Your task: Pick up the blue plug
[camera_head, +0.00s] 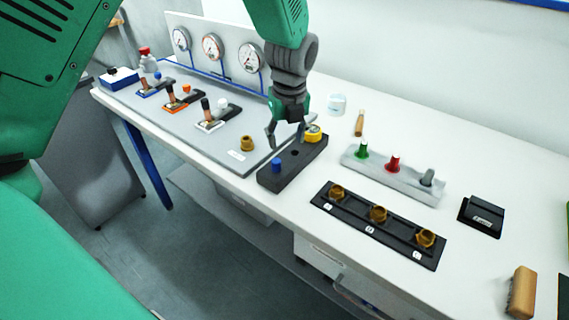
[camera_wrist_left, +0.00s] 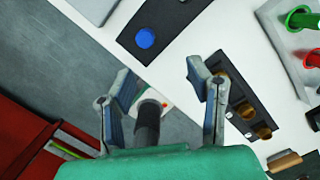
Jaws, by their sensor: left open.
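The blue plug (camera_head: 277,165) stands upright at the near end of a dark grey block (camera_head: 272,181) on the white table. In the left wrist view the plug shows from above as a blue disc (camera_wrist_left: 145,38) on the dark block (camera_wrist_left: 166,18). My left gripper (camera_head: 287,137) points down above the block, beyond the plug and apart from it. In the left wrist view its two fingers (camera_wrist_left: 160,74) are spread, and the plug lies ahead of them. A dark rod-like shape shows between the fingers; I cannot tell what it is. My right gripper is not in view.
A yellow item (camera_head: 313,133) is at the block's far end. A brass-coloured knob (camera_head: 247,143) stands left on the grey panel (camera_head: 205,146). To the right are a light rack (camera_head: 400,183) with green, red and grey plugs and a black strip (camera_head: 350,215) with amber rings.

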